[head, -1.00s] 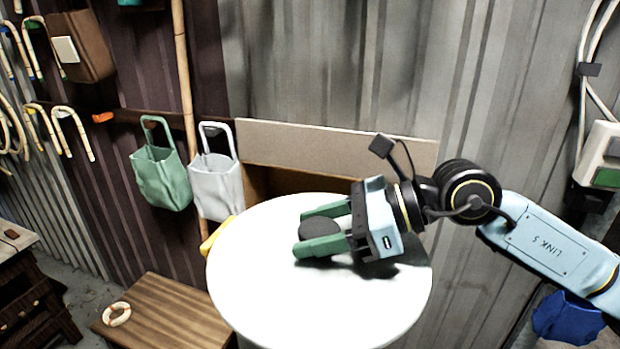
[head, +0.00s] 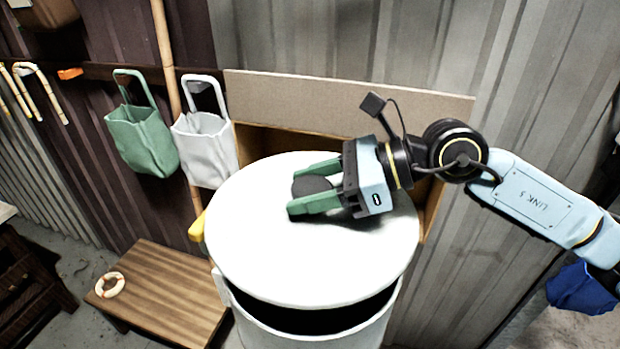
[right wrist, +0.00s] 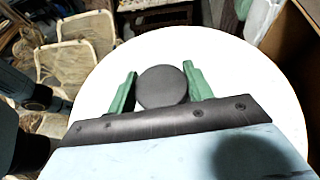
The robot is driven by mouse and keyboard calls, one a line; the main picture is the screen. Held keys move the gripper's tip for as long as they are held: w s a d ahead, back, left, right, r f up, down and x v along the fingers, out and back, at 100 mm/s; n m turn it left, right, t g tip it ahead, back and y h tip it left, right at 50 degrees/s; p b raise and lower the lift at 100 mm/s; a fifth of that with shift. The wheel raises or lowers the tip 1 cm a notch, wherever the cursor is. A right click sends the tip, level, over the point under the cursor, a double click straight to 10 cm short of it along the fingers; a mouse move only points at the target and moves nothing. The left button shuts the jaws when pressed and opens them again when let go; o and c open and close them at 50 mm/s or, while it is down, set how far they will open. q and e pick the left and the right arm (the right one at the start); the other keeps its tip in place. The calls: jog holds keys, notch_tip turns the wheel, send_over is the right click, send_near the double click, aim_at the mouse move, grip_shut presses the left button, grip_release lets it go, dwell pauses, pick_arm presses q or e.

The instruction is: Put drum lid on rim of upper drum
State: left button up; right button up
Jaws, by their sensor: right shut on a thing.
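The white round drum lid (head: 255,235) has a dark round knob (head: 312,186) on top. My right gripper (head: 303,188) is shut on the knob, with a green finger on each side of it. The right wrist view also shows the knob (right wrist: 162,86) between the fingers, with the lid (right wrist: 235,70) spread below. The white upper drum (head: 350,338) stands under the lid. Its dark opening shows beneath the lid's front edge, so the lid is apart from the rim there. The lid hides the rim's back. My left gripper is not in view.
A wooden cabinet with a pale top board (head: 350,100) stands right behind the drum. A green bag (head: 140,140) and a white bag (head: 205,148) hang at the left. A low wooden table (head: 165,300) with a small ring (head: 110,285) is at the lower left.

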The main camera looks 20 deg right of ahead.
aim_at(310, 218)
notch_tip(310, 218, down, 3)
jog(key=shift+s+f+b, duration=0.1)
jog(key=shift+b, duration=0.75)
notch_tip(310, 218, down, 3)
jog(key=b, duration=0.2)
jog(key=shift+r+b, duration=0.2)
jog(key=shift+b, duration=0.15)
jog(key=shift+f+b, duration=0.4)
jog(key=shift+b, duration=0.05)
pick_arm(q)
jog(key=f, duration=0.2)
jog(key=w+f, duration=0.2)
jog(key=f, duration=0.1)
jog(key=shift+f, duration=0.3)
pick_arm(e)
jog(key=o, duration=1.4)
jog(key=shift+o, duration=0.6)
jog(key=shift+f, duration=0.1)
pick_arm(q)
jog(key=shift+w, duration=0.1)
pick_arm(e)
jog(key=shift+d, duration=0.15)
